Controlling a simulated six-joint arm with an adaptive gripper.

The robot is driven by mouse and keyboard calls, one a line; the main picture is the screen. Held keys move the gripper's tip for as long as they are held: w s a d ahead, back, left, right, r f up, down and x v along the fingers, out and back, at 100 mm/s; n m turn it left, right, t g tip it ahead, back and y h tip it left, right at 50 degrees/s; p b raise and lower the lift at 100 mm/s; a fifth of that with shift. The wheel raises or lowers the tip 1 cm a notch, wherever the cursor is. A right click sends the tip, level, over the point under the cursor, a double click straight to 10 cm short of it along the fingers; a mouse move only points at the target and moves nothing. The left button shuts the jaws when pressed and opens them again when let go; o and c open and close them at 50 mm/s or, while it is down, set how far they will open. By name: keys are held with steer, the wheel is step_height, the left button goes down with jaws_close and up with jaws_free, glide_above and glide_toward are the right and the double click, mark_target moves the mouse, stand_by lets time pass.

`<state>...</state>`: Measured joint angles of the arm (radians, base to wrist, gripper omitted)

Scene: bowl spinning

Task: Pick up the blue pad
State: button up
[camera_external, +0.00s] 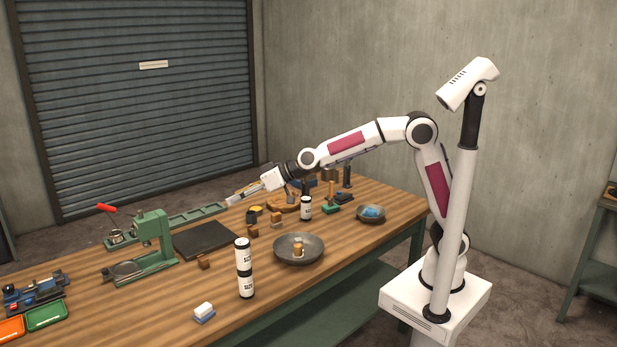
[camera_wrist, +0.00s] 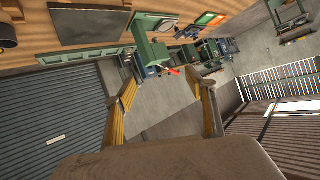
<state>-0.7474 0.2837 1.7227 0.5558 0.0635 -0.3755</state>
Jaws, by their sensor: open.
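A crumpled blue pad (camera_external: 372,210) lies in a dark bowl (camera_external: 360,220) at the table's right end in the external view. A small block with a white top and blue base (camera_external: 204,314) sits near the front edge. My gripper (camera_external: 232,200) is raised over the far side of the table, well left of the bowl and apart from both. In the wrist view my gripper (camera_wrist: 166,104) is open and empty, its yellow-sided fingers spread. Neither the blue pad nor the white-and-blue block can be made out in the wrist view.
A larger bowl (camera_external: 287,255) holds a small tan object. Stacked black-and-white cans (camera_external: 244,267) stand left of it. A green press (camera_external: 150,240) and dark mat (camera_external: 206,239) lie left. Several small blocks and tools crowd the table's back.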

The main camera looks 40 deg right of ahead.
steer(key=s+a+f+y, duration=0.1)
steer(key=a+f, duration=0.2)
steer(key=a, duration=0.5)
steer(key=s+a+f, duration=0.1)
steer(key=a+f, duration=0.1)
steer(key=a, duration=0.5)
steer(key=m+t+h, duration=0.2)
steer(key=m+t, duration=0.1)
steer(key=t, duration=0.3)
glide_above(206, 311)
steer(key=a, duration=0.3)
step_height(206, 311, down, 15)
steer(key=s+d+f+h, duration=0.1)
steer(key=s+f, duration=0.1)
steer(key=s+d+f+m+t+h, duration=0.1)
steer(key=s+f, duration=0.2)
steer(key=s+d+f+t+h, duration=0.1)
steer(key=s+d+f+h, duration=0.1)
steer(key=shift+s+d+f, duration=0.1)
steer(key=shift+s+f, duration=0.05)
steer(key=shift+s+d+f+m, duration=0.2)
steer(key=shift+s+d+m, duration=0.1)
steer(key=shift+w, duration=0.1)
steer(key=shift+x, duration=1.25)
steer(key=shift+x, duration=2.6)
